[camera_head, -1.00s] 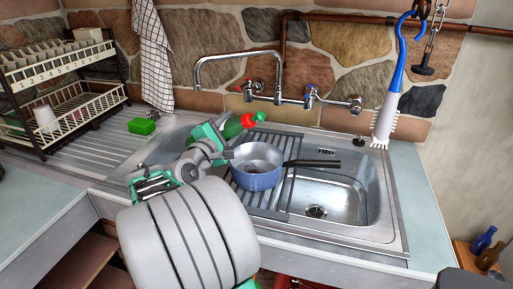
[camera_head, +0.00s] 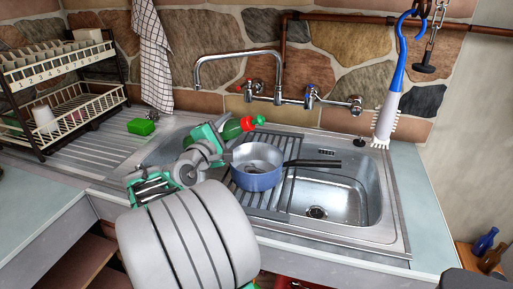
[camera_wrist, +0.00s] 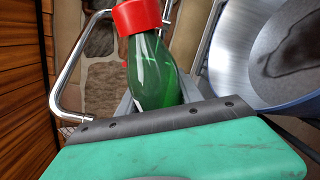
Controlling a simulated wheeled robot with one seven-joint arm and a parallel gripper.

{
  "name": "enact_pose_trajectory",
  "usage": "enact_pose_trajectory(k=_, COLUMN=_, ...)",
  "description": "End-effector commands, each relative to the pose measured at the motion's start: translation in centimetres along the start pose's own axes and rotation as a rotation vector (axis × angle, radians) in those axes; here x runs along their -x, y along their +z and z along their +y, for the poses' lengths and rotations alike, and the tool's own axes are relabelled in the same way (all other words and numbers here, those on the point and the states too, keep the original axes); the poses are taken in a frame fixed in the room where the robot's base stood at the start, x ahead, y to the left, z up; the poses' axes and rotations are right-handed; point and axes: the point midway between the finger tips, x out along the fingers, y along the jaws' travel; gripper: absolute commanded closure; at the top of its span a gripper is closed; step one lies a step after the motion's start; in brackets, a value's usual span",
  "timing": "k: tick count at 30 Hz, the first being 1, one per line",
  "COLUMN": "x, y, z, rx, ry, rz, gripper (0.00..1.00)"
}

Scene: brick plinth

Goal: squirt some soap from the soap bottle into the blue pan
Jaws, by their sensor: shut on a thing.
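The soap bottle (camera_head: 234,128) is green with a red cap. It lies tilted in my gripper (camera_head: 222,135), its cap pointing right and a little up, behind and above the blue pan's left rim. In the wrist view the bottle (camera_wrist: 155,75) sits behind the gripper's dark finger edge (camera_wrist: 160,118), which hides its lower part. The blue pan (camera_head: 258,180) has a dark handle pointing right and stands on the ribbed rack by the sink basin. In the wrist view the pan (camera_wrist: 240,75) is at the upper right, with a dark patch inside. The bottle is apart from the pan.
The faucet (camera_head: 240,56) arches behind the bottle. The empty sink basin (camera_head: 335,200) is right of the pan. A green sponge (camera_head: 142,127) lies on the drainboard, near a dish rack (camera_head: 60,75). A blue-handled brush (camera_head: 388,115) hangs at right.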

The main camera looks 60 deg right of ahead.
Motion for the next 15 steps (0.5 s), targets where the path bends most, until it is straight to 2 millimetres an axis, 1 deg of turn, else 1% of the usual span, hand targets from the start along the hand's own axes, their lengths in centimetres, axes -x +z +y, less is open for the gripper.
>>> enact_pose_trajectory(k=15, x=0.0, y=-0.05, z=0.22, rx=-0.035, ry=0.003, rz=-0.001, gripper=1.0)
